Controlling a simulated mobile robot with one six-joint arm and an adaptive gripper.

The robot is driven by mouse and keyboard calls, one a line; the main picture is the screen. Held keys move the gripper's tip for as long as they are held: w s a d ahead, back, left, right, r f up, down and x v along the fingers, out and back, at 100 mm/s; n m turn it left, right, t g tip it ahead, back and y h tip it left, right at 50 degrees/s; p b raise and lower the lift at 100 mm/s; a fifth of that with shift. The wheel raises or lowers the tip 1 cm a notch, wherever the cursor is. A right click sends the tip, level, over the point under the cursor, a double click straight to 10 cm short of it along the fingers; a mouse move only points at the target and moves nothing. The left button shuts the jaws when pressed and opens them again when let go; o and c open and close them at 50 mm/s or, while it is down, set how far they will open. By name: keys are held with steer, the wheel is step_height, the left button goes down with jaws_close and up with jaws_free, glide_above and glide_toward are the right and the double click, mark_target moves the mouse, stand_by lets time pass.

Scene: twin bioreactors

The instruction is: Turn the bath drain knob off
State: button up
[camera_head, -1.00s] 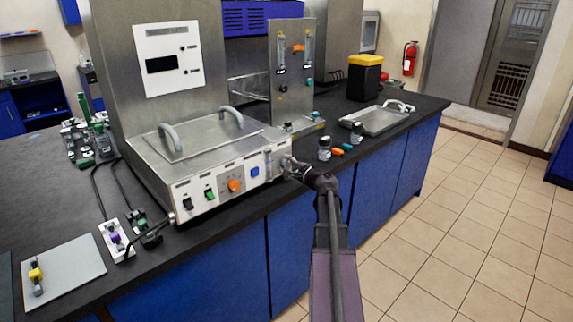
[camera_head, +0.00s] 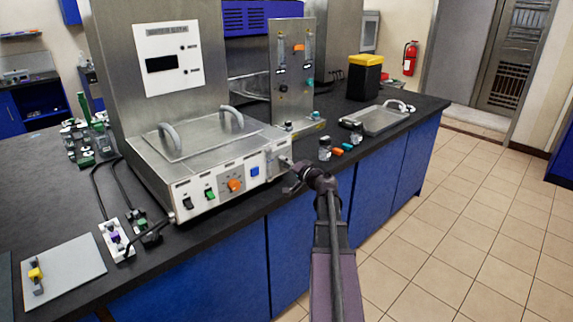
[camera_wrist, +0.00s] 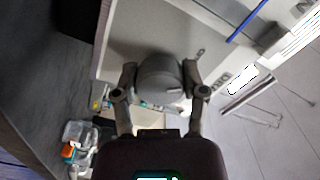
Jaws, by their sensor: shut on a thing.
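The stainless steel water bath (camera_head: 200,160) stands on the dark bench, with its lid on and a panel of switches and an orange dial along its front. My gripper (camera_head: 294,176) is at the right front corner of the bath. In the wrist view my gripper (camera_wrist: 160,88) has its two fingers on either side of a round grey knob (camera_wrist: 158,72), which I take to be the bath drain knob. The fingers are shut on it. The knob's turn angle cannot be told clearly. In the head view my gripper largely hides it.
Two small jars (camera_head: 325,148) and orange and green pieces lie to the right of the bath. Beyond them are a metal tray (camera_head: 378,120) and a black bin with a yellow lid (camera_head: 364,76). The floor (camera_head: 460,230) right of the bench is clear.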

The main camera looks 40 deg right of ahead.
steer(key=shift+w+n, duration=0.1)
steer(key=shift+n, duration=0.4)
steer(key=o, duration=1.1)
steer(key=shift+o, duration=0.2)
steer(key=shift+s, duration=0.2)
steer(key=s, duration=1.1)
steer(key=shift+s+d, duration=0.35)
steer(key=shift+d, duration=0.1)
